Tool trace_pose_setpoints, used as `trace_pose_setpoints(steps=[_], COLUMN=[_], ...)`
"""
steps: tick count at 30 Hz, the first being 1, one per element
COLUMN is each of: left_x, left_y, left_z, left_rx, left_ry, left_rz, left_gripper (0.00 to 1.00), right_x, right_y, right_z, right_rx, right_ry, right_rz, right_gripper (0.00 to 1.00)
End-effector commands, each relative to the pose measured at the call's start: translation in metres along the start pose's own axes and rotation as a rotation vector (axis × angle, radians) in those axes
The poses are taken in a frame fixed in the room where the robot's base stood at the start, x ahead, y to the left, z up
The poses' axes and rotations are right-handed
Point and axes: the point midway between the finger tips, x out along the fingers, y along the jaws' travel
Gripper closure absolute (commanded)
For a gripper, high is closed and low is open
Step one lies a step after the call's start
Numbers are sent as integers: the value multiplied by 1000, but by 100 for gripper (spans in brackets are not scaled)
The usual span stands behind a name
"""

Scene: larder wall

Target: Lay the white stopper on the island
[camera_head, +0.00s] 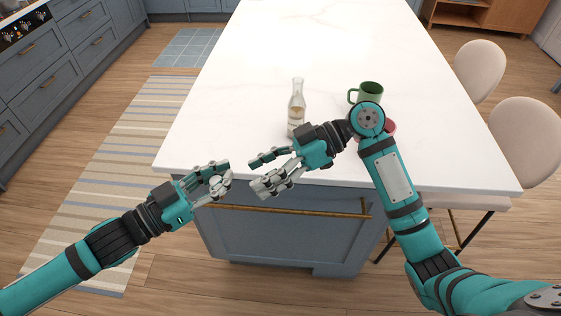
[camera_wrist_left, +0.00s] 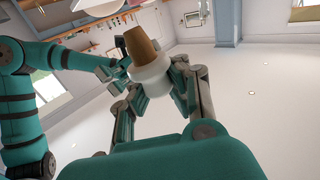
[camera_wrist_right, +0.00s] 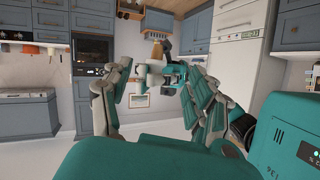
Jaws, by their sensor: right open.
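The white stopper (camera_wrist_left: 150,75), with a tan cork end, sits between the fingers of my left gripper (camera_wrist_left: 157,85) in the left wrist view, and the fingers are closed around it. In the head view my left gripper (camera_head: 222,181) is just off the front edge of the white-topped island (camera_head: 250,60). My right gripper (camera_head: 266,173) is open and empty at that edge, its fingers towards the left gripper, with a small gap between them. In the right wrist view nothing is between the right fingers (camera_wrist_right: 158,100); the left hand shows beyond them.
A glass bottle (camera_head: 297,112) stands on the island behind my right gripper. A green mug (camera_head: 371,92) stands to its right, and a pink item (camera_head: 389,128) is partly hidden by my right arm. The island's left and far parts are clear. Pale chairs (camera_head: 525,140) stand at right.

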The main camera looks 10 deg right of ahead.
Motion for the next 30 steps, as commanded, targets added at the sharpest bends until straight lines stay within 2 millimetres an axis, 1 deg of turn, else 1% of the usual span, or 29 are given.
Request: trace_pose_setpoints(steps=[1,3,6,10,15,24,25,30], left_x=[0,0,0,0,0,0,0,0], left_y=[0,0,0,0,0,0,0,0], left_z=[0,0,0,0,0,0,0,0], left_rx=[0,0,0,0,0,0,0,0], left_ry=[0,0,0,0,0,0,0,0], left_rz=[0,0,0,0,0,0,0,0], left_gripper=[100,100,100,100,100,100,100,100], right_x=[11,25,42,60,72,74,74,74], right_y=[-1,-1,0,0,0,0,0,0], right_z=[-1,-1,-1,0,0,0,0,0], right_rx=[0,0,1,2,2,2,2,1], right_ry=[3,3,2,2,1,0,0,0], right_rz=[-5,-4,-2,-2,0,1,1,1], right_gripper=[41,41,41,41,41,41,42,64])
